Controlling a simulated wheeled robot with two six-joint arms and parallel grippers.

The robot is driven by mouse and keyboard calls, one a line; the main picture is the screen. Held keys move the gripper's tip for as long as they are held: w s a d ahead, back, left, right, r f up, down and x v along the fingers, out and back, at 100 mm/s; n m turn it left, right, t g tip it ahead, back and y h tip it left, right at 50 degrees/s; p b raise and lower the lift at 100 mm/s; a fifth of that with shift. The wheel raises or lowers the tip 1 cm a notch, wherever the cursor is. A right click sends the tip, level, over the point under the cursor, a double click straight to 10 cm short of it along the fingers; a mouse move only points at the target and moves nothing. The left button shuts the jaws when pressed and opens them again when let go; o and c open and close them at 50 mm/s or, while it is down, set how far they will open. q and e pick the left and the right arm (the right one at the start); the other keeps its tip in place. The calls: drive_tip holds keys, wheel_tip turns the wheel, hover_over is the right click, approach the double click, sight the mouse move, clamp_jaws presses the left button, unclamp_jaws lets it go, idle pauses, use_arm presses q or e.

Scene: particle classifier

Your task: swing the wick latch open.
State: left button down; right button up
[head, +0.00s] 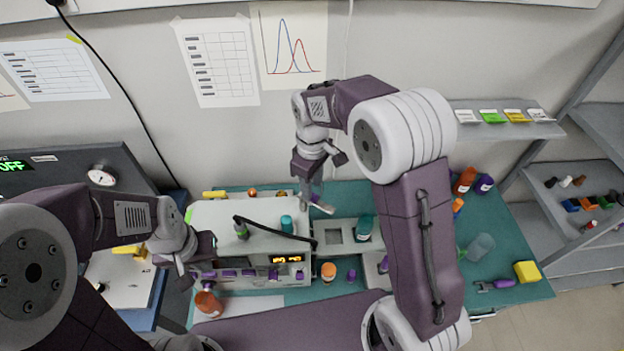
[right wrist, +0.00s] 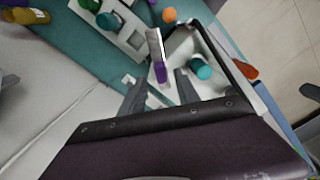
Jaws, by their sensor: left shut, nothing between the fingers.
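A pale bar with a purple part (right wrist: 157,60), which may be the wick latch, stands between and just beyond my right fingertips in the right wrist view. My right gripper (right wrist: 160,88) is open, its two dark fingers apart; I cannot tell whether they touch the bar. In the head view my right gripper (head: 311,192) hangs over the back of the bench, and the pale bar (head: 321,206) shows just below it. My left gripper (head: 200,284) is shut and empty at the left front of the grey machine (head: 262,216), above an orange-brown bottle (head: 207,303).
The machine carries a black bar (head: 275,232) and a lit orange display (head: 287,259). A teal-capped vial (head: 363,229) stands to its right. A yellow block (head: 526,271) and a purple-handled tool (head: 494,285) lie at the bench's right. My right arm hides part of the bench.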

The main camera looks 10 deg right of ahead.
wheel_tip(320, 180, up, 7)
drive_tip(key=b, duration=0.1)
drive_tip(key=shift+f, duration=0.15)
drive_tip(key=s+d+f+m+t+b, duration=0.2)
drive_tip(key=s+d+f+m+t, duration=0.1)
drive_tip(key=s+d+f+m, duration=0.85)
drive_tip(key=s+a+f+n+g+b, duration=0.1)
drive_tip(key=f+b, duration=0.5)
drive_tip(key=f, duration=0.1)
drive_tip(key=s+a+f+b, duration=0.2)
drive_tip(key=f+b, duration=0.4)
drive_tip(key=f, duration=0.1)
drive_tip(key=shift+s+a+f+n+g, duration=0.25)
drive_tip(key=shift+a+n+g, duration=0.05)
drive_tip(key=shift+n+g, duration=0.1)
